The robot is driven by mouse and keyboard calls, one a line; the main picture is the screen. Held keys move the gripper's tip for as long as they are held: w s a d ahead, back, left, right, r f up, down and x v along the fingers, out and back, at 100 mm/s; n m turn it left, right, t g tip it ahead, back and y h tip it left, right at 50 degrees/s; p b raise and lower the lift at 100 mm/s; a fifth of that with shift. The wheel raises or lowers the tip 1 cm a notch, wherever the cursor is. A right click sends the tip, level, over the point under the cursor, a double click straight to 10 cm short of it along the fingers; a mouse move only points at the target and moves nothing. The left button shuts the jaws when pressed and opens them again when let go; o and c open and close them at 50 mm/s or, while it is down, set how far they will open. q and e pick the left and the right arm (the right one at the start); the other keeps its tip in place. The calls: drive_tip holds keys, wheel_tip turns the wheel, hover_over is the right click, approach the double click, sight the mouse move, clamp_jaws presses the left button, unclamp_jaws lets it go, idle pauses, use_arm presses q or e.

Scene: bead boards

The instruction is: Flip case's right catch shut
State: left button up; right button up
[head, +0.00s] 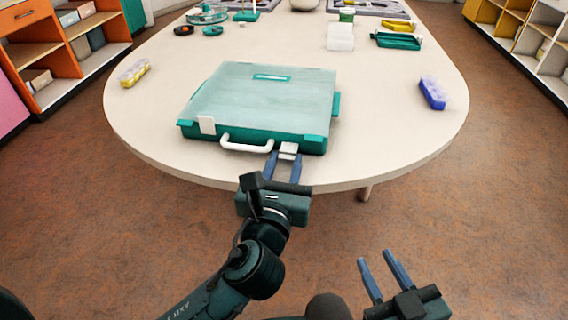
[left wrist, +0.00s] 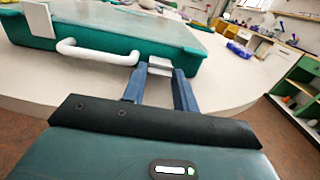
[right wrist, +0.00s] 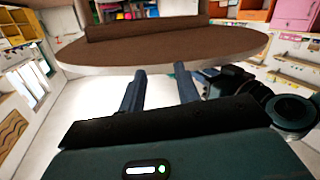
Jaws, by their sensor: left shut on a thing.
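The case (head: 262,98) lies closed on the table, teal with a pale translucent lid and a white handle (head: 246,145) at its front. Its left catch (head: 206,124) is a white tab upright against the front edge. Its right catch (head: 289,148) is a white tab at the front right, sticking out from the case front; it also shows in the left wrist view (left wrist: 160,66). My left gripper (head: 285,156) is at the case front with its fingers on either side of the right catch, shut on it. My right gripper (head: 375,257) is open and empty, off the table's front edge.
The table (head: 400,120) is bare around the case. A yellow bead box (head: 134,73) lies at the left, a blue one (head: 433,93) at the right. Trays and small containers stand at the back. Shelves line both sides.

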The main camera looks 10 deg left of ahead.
use_arm(q)
drive_tip(key=c, duration=0.3)
drive_tip(key=shift+c, duration=0.2)
drive_tip(key=shift+r+p, duration=0.1)
drive_tip(key=shift+p, duration=0.2)
